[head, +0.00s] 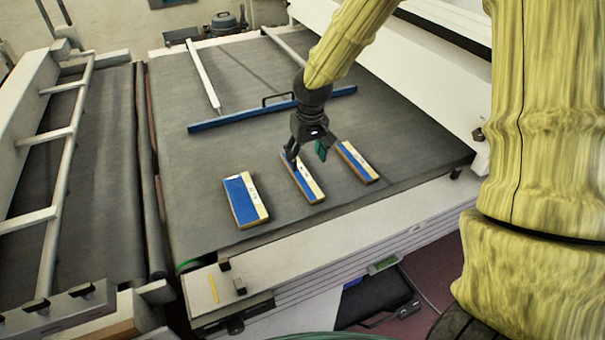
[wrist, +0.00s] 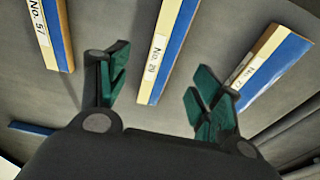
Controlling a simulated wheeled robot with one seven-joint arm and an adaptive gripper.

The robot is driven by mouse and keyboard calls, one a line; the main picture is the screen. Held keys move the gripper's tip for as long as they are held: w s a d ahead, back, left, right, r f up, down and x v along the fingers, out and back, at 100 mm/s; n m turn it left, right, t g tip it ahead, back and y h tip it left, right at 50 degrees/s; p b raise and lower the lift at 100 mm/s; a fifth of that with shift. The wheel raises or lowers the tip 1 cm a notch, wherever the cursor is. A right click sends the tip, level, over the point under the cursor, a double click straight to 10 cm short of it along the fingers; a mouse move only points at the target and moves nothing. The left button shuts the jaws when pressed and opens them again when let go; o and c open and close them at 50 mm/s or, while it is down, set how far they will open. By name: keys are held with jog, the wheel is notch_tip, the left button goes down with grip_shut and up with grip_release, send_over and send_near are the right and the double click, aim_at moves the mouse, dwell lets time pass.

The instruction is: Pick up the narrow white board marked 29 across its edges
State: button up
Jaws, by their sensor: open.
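The board marked No. 29 (wrist: 166,52) lies on the dark belt, with a blue strip and a whitish label strip along its length. It is the middle of three boards and also shows in the head view (head: 301,183), its far end partly hidden by my gripper. My gripper (head: 306,156) is above the far part of this board. In the wrist view my gripper (wrist: 162,76) is open and empty, with one green-padded finger to each side of the board's line. The fingers look apart from the board; the exact height is hard to tell.
A wider blue and white board (head: 244,200) lies to the left, and a narrow one (head: 357,162), marked No. 57 (wrist: 52,35), to the right. A blue bar with a handle (head: 272,108) crosses the belt behind. Bare belt separates the boards.

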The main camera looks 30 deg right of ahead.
aim_at(301, 174)
jog(key=w+f, duration=0.2)
jog(key=f, duration=0.1)
jog(key=shift+w+f, duration=0.1)
jog(key=shift+w, duration=0.25)
jog(key=shift+s+a+p, duration=0.1)
jog(key=shift+s+p, duration=0.2)
jog(key=shift+s, duration=0.2)
jog(key=shift+s+f, duration=0.2)
jog(key=shift+s, duration=0.05)
jog(key=f, duration=0.1)
jog(key=w+f+p, duration=0.1)
jog(key=f, duration=0.1)
jog(key=shift+w+f, duration=0.1)
jog(key=shift+w, duration=0.05)
jog(key=shift+s+f, duration=0.2)
jog(key=shift+f, duration=0.2)
jog(key=shift+a+f, duration=0.1)
jog(key=shift+w, duration=0.15)
jog(key=shift+c, duration=0.2)
jog(key=c, duration=1.1)
